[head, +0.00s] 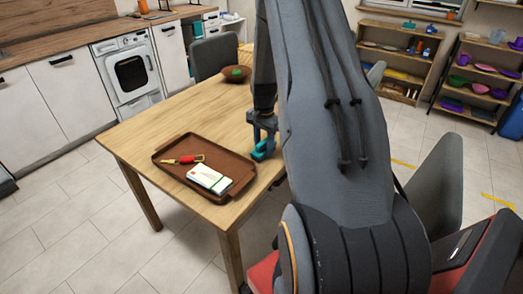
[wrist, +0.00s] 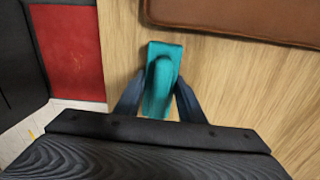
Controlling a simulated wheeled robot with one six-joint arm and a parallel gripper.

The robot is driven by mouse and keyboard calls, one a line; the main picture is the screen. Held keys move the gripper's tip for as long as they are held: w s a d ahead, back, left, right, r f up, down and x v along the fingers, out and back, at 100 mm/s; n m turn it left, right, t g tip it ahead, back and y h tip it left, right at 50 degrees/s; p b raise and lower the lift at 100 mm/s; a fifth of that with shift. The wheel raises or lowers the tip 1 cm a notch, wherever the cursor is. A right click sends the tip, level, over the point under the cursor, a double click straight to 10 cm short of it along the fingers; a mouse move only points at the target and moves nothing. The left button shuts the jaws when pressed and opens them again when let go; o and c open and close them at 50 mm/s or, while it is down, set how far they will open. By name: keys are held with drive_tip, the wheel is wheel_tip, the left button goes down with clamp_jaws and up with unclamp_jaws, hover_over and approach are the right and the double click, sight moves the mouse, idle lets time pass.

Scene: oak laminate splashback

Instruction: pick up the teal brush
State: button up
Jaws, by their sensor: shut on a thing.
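The teal brush (wrist: 162,70) is between the two fingers of my gripper (wrist: 158,100) in the wrist view. In the head view the brush (head: 263,149) shows at the table's right edge, just under my gripper (head: 262,135). My gripper is shut on the brush. The brush is at or very near the wooden tabletop; I cannot tell whether it still touches it. Its lower part is partly hidden by the fingers and the gripper body.
A brown tray (head: 168,177) to the left holds a white box (head: 208,179) and a red-and-yellow tool (head: 184,159). A brown bowl (head: 236,79) stands at the table's far end. The tabletop (head: 190,110) between them is clear. A grey chair (head: 213,57) stands behind.

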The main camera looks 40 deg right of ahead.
sight(263, 141)
wheel_tip(263, 141, up, 10)
drive_tip(key=shift+b, duration=1.25)
drive_tip(key=o, duration=0.5)
drive_tip(key=c, duration=0.3)
